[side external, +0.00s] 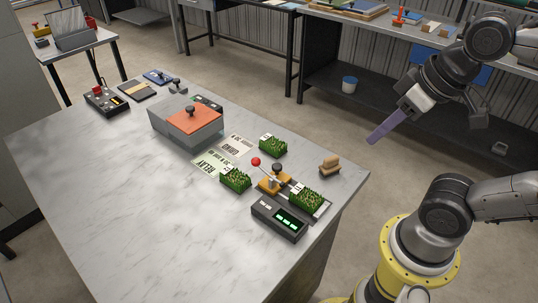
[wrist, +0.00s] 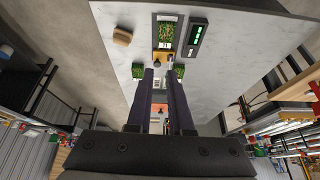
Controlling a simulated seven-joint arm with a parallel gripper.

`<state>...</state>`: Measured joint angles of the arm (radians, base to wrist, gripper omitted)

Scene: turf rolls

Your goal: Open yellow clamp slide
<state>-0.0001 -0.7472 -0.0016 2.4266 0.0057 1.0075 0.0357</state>
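The yellow clamp slide (side external: 268,185) sits on the marble table near its right side, with a black knob (side external: 277,167) on top. A lever with a red ball end (side external: 256,161) stands beside it. In the wrist view the yellow clamp (wrist: 163,57) shows just beyond my fingertips, partly hidden by them. My gripper (side external: 373,138) is up in the air to the right of the table, well apart from the clamp. In the wrist view my gripper (wrist: 161,73) has two long purple fingers with an empty gap between them.
Several turf pieces surround the clamp, one (side external: 306,198) to its right on a plate, another (side external: 235,180) to its left. A black display box (side external: 279,219) with green digits stands in front.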

